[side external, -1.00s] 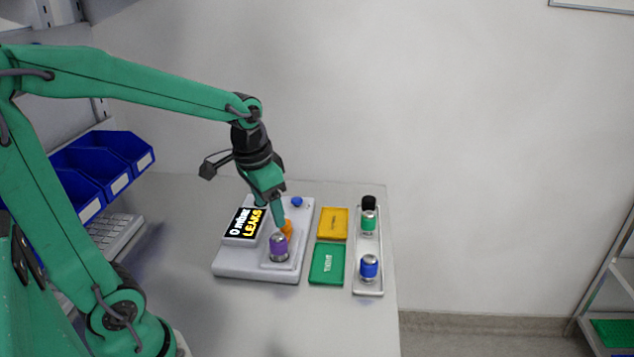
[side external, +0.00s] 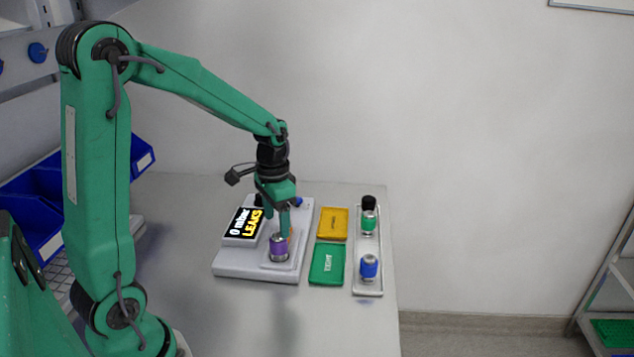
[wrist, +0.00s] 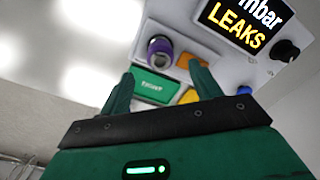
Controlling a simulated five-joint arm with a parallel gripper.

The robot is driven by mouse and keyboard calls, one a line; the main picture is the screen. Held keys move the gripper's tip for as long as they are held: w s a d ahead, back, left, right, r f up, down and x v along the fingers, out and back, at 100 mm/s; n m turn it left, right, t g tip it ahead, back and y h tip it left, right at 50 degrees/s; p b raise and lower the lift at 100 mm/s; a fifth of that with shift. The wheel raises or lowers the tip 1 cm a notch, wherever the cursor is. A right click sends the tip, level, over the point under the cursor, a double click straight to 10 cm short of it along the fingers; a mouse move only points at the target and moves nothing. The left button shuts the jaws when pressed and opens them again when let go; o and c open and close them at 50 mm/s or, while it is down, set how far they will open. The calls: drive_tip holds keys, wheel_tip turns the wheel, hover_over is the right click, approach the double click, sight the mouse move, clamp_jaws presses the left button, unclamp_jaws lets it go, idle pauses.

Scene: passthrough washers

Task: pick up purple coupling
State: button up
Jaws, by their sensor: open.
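The purple coupling (side external: 279,246) stands upright on the light grey test device (side external: 240,266), with a metal part showing below its purple sleeve. It shows in the wrist view (wrist: 159,47) too, just beyond the gap between my fingertips. My gripper (side external: 284,230) points down at the device, just above and behind the coupling in the side view. In the wrist view its two green fingers (wrist: 161,75) are apart with nothing between them. The fingers partly hide an orange part (wrist: 186,61) on the device.
The device has a display (side external: 244,222) reading "LEAKS" and a black knob (wrist: 286,51). To its right are a yellow tray (side external: 333,216), a green tray (side external: 324,278) and a white tray (side external: 368,291) with green (side external: 368,222) and blue (side external: 369,266) couplings. Blue bins (side external: 142,160) stand at left.

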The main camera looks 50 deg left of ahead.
sight(278, 235)
drive_tip(key=shift+f, duration=3.5)
drive_tip(key=c, duration=1.1)
drive_tip(key=shift+c, duration=0.2)
drive_tip(key=shift+r, duration=0.15)
drive_tip(key=shift+r, duration=0.8)
wheel_tip(278, 235, up, 2)
drive_tip(key=shift+r, duration=0.25)
drive_tip(key=s+d+r, duration=0.3)
drive_tip(key=d+r, duration=0.3)
drive_tip(key=d, duration=0.5)
drive_tip(key=shift+r, duration=0.35)
drive_tip(key=shift+d, duration=0.1)
